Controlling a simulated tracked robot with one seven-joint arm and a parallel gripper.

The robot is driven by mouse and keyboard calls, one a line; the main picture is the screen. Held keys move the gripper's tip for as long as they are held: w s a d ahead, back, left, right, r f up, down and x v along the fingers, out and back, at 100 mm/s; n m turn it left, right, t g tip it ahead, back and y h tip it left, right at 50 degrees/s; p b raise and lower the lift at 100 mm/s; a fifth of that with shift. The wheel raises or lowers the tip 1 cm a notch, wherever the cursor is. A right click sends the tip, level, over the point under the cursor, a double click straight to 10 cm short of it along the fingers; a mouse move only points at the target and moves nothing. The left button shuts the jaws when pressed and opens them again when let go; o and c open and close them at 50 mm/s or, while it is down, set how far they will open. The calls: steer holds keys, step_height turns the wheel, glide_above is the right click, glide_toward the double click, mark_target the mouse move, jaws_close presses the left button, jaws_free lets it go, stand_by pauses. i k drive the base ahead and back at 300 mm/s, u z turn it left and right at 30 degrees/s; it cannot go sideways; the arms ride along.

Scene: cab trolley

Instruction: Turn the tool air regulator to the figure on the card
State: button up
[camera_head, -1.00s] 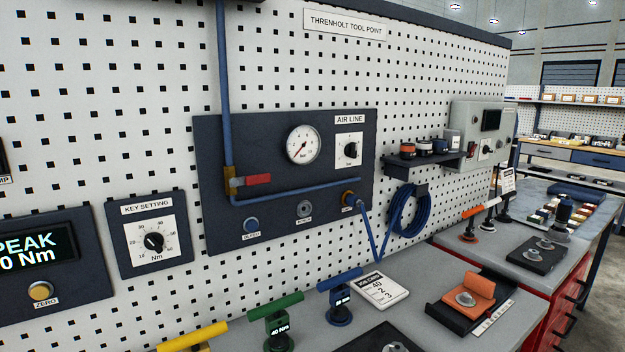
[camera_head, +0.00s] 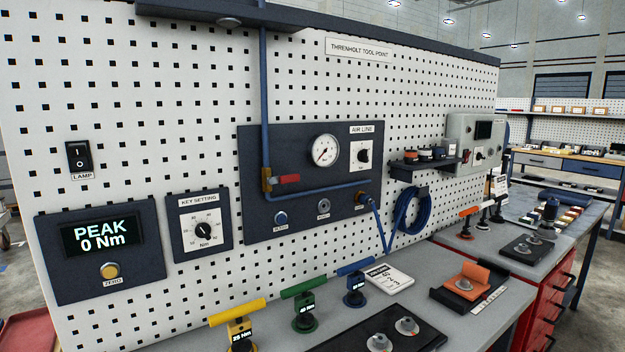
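The air regulator knob (camera_head: 363,155) is a black knob on a white plate, on the dark AIR LINE panel (camera_head: 256,215) on the pegboard. The needle points to the lower left, near the low end. A red valve lever (camera_head: 287,179) lies level on the blue pipe below. My gripper is not in view.
Yellow (camera_head: 238,325), green (camera_head: 304,309) and blue (camera_head: 355,285) T-handled tools stand along the bench before the panel. A coiled blue hose (camera_head: 411,211) hangs right of the panel. A PEAK display (camera_head: 95,236) reads 0 Nm; a KEY SETTING dial (camera_head: 203,229) is beside it.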

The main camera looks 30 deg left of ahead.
mark_target(362, 155)
steer(key=z, duration=0.9)
steer(key=i, duration=0.15)
steer(key=u, duration=3.25)
steer(key=k, duration=0.8)
steer(key=z, duration=0.7)
steer(key=i, duration=1)
steer(key=z, duration=0.1)
